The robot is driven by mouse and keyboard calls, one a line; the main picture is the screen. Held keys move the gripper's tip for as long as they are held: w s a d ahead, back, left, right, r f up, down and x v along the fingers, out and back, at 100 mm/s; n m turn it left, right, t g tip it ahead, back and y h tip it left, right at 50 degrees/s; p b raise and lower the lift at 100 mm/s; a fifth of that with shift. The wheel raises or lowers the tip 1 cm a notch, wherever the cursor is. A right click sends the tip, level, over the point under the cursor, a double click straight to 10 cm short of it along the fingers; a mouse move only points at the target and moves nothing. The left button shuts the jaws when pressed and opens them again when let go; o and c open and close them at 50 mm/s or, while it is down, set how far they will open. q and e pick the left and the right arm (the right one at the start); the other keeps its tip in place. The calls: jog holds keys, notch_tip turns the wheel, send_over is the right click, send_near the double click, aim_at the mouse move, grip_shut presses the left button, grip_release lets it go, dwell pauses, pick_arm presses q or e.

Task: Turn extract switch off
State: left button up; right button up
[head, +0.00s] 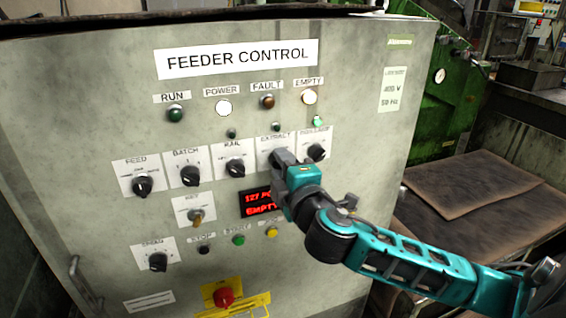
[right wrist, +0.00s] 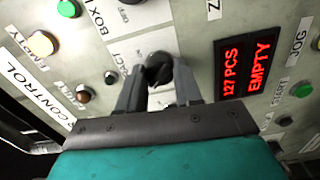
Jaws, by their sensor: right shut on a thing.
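The extract switch (right wrist: 158,66) is a black rotary knob on a white label plate (head: 267,144) of the grey feeder control panel (head: 100,100). My right gripper (head: 284,160) is at this switch and hides the knob in the head view. In the right wrist view the two fingers of my right gripper (right wrist: 160,82) stand on either side of the knob, shut on it. The fingers partly cover the plate's lettering, so I cannot tell the switch position. My left gripper is not in view.
The rail switch (head: 235,168) is to the left and another black knob (head: 316,152) close on the right. A red display (head: 257,203) reading EMPTY is just below. A red stop button (head: 224,297) is lower down. Green machinery (head: 445,100) stands behind right.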

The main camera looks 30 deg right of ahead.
jog(key=shift+n, duration=0.7)
jog(key=o, duration=1)
jog(key=shift+o, duration=0.2)
